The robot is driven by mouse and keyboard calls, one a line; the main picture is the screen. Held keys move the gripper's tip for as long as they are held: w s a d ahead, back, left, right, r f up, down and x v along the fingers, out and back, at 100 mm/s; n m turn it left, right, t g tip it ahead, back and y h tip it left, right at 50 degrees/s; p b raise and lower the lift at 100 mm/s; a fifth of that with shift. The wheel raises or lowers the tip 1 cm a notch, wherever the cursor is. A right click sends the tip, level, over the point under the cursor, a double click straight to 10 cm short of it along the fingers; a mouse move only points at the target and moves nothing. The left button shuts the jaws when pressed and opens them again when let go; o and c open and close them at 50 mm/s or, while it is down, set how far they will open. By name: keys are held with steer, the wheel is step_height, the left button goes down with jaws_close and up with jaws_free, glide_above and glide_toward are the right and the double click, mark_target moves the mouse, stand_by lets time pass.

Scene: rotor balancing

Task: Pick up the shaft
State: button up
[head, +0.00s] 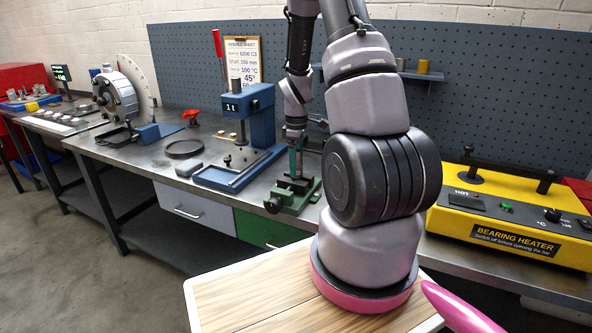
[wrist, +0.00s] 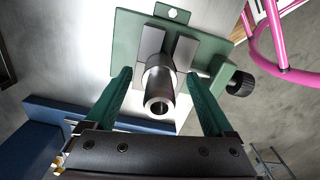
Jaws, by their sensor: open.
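The shaft (wrist: 159,88) is a grey metal cylinder with a hole in its end, seen nearly end-on in the wrist view. It stands between the two grey jaws of a green vise (wrist: 212,48). My gripper (wrist: 160,84) is open, with one green finger on each side of the shaft and a visible gap on both sides. In the head view my gripper (head: 296,160) points down over the green vise (head: 292,199) on the bench. The shaft is hard to make out there, mostly hidden by the fingers.
A blue press (head: 260,118) marked 1t stands left of the vise. A yellow bearing heater (head: 510,220) is at the right. A black ring (head: 184,149) and a red-handled tool lie farther left. In the wrist view, the vise's black knob (wrist: 240,84) is to the right.

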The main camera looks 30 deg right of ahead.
steer(key=shift+f, duration=0.9)
jaws_close()
steer(key=shift+w+r, duration=0.1)
